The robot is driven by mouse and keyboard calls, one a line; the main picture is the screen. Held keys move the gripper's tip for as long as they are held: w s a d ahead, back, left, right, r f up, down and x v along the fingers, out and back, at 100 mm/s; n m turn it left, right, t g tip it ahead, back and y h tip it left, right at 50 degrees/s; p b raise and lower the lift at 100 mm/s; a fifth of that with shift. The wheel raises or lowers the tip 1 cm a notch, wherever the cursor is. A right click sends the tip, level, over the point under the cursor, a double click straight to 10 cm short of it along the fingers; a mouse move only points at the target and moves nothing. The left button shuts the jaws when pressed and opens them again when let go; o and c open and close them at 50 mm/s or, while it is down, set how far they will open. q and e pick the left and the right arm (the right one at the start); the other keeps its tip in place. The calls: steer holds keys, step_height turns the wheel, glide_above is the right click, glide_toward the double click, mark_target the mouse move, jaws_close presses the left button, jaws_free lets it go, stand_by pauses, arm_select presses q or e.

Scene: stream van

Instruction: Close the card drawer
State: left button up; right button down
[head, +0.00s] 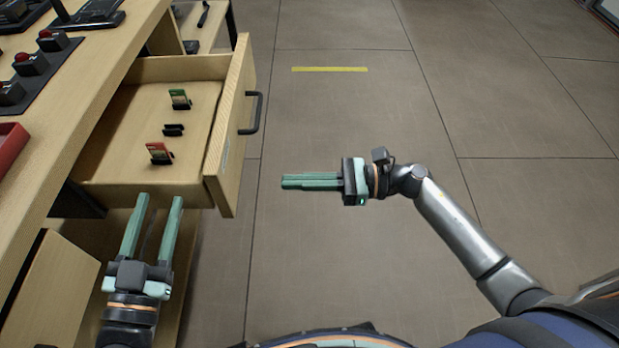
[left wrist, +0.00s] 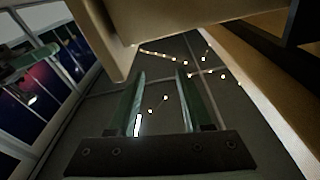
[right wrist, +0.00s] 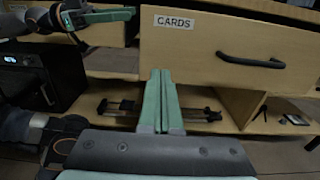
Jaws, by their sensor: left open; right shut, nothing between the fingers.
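The card drawer (head: 233,130) is pulled out from the wooden desk. It holds a green card and a red card in small black stands, and a third stand. In the right wrist view its front (right wrist: 190,45) bears a "CARDS" label, with a black handle (right wrist: 250,61) to the right. My right gripper (head: 283,182) is shut and empty, to the right of the drawer front and apart from it, pointing left. My left gripper (head: 160,198) is open and empty, near the drawer's near side; the left wrist view shows its fingers (left wrist: 158,75) beneath the drawer's underside.
The desk top (head: 75,95) at the left carries several red-button boxes (head: 31,64) and a red tray (head: 10,145). An open space with a wooden panel (head: 50,290) lies below the drawer. The floor (head: 340,120) to the right is clear, marked by a yellow strip (head: 330,69).

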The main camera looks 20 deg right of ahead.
mark_target(231, 182)
arm_select(q)
steer(key=shift+f+y, duration=0.3)
steer(key=shift+f, duration=0.35)
arm_select(e)
steer(key=x, duration=0.9)
